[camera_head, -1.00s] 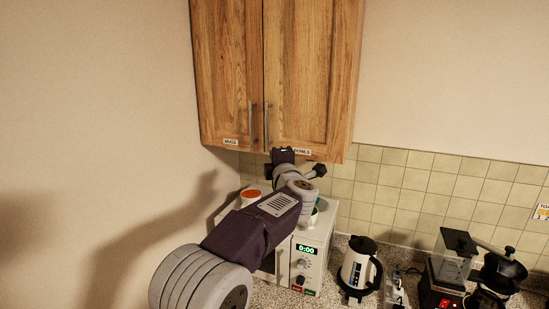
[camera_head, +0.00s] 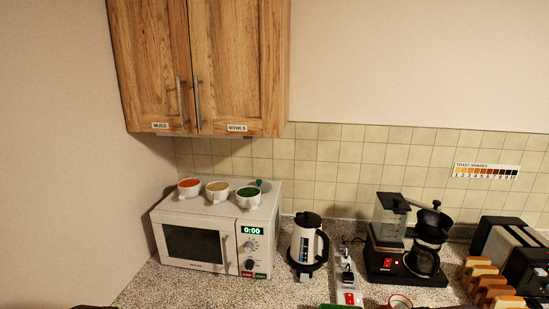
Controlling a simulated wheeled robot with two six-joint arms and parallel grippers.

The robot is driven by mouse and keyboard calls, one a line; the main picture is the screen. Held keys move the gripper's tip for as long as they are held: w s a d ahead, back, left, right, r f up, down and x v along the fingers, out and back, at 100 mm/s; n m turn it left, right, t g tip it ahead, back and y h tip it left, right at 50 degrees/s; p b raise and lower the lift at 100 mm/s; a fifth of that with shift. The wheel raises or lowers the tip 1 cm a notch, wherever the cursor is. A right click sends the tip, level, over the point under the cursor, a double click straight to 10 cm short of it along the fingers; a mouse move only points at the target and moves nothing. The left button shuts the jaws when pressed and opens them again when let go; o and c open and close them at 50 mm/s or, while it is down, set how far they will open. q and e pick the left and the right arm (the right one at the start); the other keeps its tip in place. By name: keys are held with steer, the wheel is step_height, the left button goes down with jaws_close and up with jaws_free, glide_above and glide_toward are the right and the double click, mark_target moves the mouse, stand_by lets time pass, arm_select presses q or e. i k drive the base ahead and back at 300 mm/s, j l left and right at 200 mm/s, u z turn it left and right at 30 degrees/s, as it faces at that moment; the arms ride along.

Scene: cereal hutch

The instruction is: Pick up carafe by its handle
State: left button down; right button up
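A glass carafe (camera_head: 421,260) with dark trim sits on the black base of the coffee maker (camera_head: 388,262), under its dark brew head, at the right of the counter. Its handle is too small and dark to make out clearly. Neither of my grippers is in view. Only a dark sliver shows at the bottom left edge, and I cannot tell what it is.
A white kettle (camera_head: 305,243) and a power strip (camera_head: 347,280) stand left of the coffee maker. A microwave (camera_head: 215,250) carries three bowls. A toaster (camera_head: 507,252) and bread slices (camera_head: 484,281) are at right. A red-rimmed cup (camera_head: 400,301) sits at the front edge.

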mark_target(423, 257)
steer(key=z, duration=1.3)
steer(key=i+l+u, duration=0.5)
steer(key=i+l, duration=0.15)
steer(key=l, duration=0.25)
steer(key=i+l+u, duration=0.35)
steer(key=l, duration=0.35)
steer(key=i+l+u, duration=0.15)
steer(key=l, duration=0.2)
